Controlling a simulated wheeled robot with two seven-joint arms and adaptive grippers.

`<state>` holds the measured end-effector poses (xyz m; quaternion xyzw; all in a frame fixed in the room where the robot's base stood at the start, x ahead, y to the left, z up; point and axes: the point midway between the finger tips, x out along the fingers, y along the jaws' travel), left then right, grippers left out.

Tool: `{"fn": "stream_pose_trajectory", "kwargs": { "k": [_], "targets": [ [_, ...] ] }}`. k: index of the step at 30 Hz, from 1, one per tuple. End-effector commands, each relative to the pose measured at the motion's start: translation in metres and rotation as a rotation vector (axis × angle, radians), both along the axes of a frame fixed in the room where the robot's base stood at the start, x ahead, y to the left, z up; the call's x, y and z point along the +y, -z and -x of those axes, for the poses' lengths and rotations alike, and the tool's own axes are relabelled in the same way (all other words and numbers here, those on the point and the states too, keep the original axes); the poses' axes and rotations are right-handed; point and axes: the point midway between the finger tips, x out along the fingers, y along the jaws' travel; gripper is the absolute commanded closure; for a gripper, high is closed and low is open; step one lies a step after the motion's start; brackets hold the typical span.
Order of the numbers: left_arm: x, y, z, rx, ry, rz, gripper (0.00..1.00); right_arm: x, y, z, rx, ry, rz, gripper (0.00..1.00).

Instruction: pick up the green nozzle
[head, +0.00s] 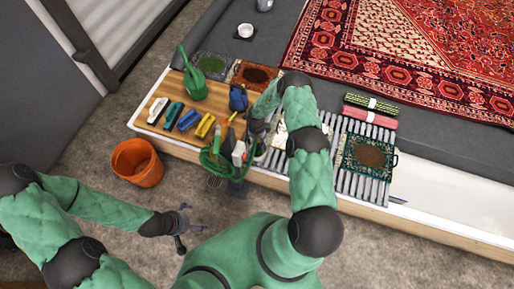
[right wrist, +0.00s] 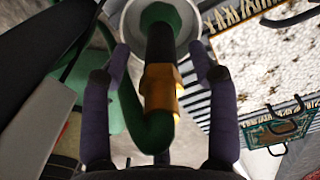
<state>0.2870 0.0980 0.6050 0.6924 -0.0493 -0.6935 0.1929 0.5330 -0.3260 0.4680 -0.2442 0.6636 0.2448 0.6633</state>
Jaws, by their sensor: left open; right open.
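The green nozzle (right wrist: 160,14) shows in the right wrist view, with a black part and a brass-coloured collar below it and green hose curving under. Its upper end overlaps a round whitish holder (right wrist: 130,22). My right gripper (right wrist: 158,52) is open, with one purple finger on each side of the nozzle and gaps between. In the head view my right gripper (head: 257,128) is at the board's right end, and I cannot make out the nozzle there. My left gripper (head: 188,222) is open and empty above the floor, away from the nozzle.
A wooden board (head: 170,88) holds a green watering can (head: 194,80) and several coloured brushes. A green hose (head: 214,163) hangs at its right end. An orange bucket (head: 137,163) stands on the floor. A slatted rack (head: 347,186) with a green-edged mat (head: 369,154) lies right.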

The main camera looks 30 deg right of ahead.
Motion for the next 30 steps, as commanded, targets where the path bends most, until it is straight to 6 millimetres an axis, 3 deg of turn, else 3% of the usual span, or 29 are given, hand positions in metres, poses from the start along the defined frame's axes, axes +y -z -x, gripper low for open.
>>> {"fn": "stream_pose_trajectory", "kwargs": {
  "k": [4,10,22,30],
  "targets": [
    [0.000,-0.001,0.000,-0.001,0.000,0.000,0.00,0.000,-0.002,-0.001,-0.001,0.000,0.001,0.43],
    [0.000,-0.001,0.000,0.000,0.000,0.000,0.00,0.000,-0.002,0.000,-0.001,0.000,0.001,0.99],
    [0.000,-0.004,0.000,0.000,0.000,0.000,0.00,-0.001,-0.009,-0.001,-0.002,0.000,0.001,1.00],
    [0.000,-0.025,0.000,0.000,0.000,0.000,0.00,-0.001,-0.058,-0.002,-0.003,-0.001,0.002,1.00]
  ]
}}
